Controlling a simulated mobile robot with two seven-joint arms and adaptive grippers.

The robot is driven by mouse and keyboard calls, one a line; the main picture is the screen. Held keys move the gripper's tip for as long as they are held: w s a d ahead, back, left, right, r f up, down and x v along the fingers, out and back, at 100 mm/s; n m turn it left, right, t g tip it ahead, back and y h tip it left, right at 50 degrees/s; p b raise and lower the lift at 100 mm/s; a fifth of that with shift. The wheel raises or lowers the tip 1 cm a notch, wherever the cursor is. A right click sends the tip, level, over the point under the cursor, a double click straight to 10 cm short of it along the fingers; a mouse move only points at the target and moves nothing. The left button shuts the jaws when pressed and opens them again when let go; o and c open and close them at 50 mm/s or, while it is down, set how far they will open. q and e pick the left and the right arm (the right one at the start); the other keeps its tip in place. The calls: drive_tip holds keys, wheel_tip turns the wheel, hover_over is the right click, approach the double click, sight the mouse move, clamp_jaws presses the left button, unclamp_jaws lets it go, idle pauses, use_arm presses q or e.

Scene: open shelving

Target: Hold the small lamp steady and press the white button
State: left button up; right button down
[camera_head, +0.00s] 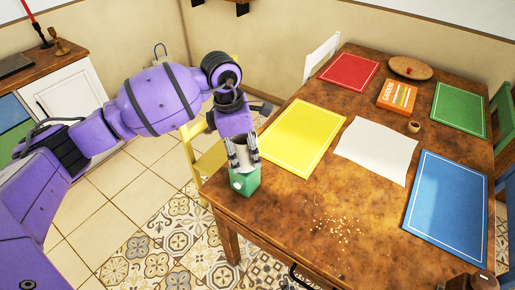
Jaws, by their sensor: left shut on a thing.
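The small lamp (245,181) has a green box-shaped base and stands at the near left corner of the wooden table. A small white button (237,185) shows on the side of its base that faces me. My left gripper (243,160) comes down from above and is shut on the lamp's upper part, which its grey fingers mostly hide.
The wooden table (290,200) holds yellow (301,138), red (349,72), green (459,109) and blue (447,205) mats, a white cloth (376,149) and an orange box (397,97). Crumbs (338,228) lie right of the lamp. A yellow chair (207,160) stands left.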

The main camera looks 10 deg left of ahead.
sight(237, 186)
drive_tip(key=w+a+r+n+t+y, duration=0.2)
drive_tip(key=a+r, duration=0.3)
drive_tip(key=a, duration=0.3)
drive_tip(key=w+a+r+n+t+y, duration=0.1)
drive_tip(key=w+a+r+n, duration=0.3)
drive_tip(key=a, duration=0.5)
drive_tip(key=w+a+r+n+t+y, duration=0.2)
drive_tip(key=a+r+n, duration=0.1)
drive_tip(key=a+r, duration=0.5)
drive_tip(key=shift+w+a+r+n+t+y, duration=0.3)
drive_tip(key=shift+w+a+y, duration=0.1)
drive_tip(key=shift+a, duration=0.25)
drive_tip(key=shift+w+d, duration=0.5)
drive_tip(key=shift+w, duration=0.9)
drive_tip(key=shift+w+d, duration=0.5)
drive_tip(key=shift+w, duration=0.85)
drive_tip(key=shift+w+d, duration=0.5)
drive_tip(key=shift+w, duration=0.9)
drive_tip(key=shift+w, duration=0.15)
drive_tip(key=shift+w+d, duration=0.15)
drive_tip(key=shift+w, duration=0.1)
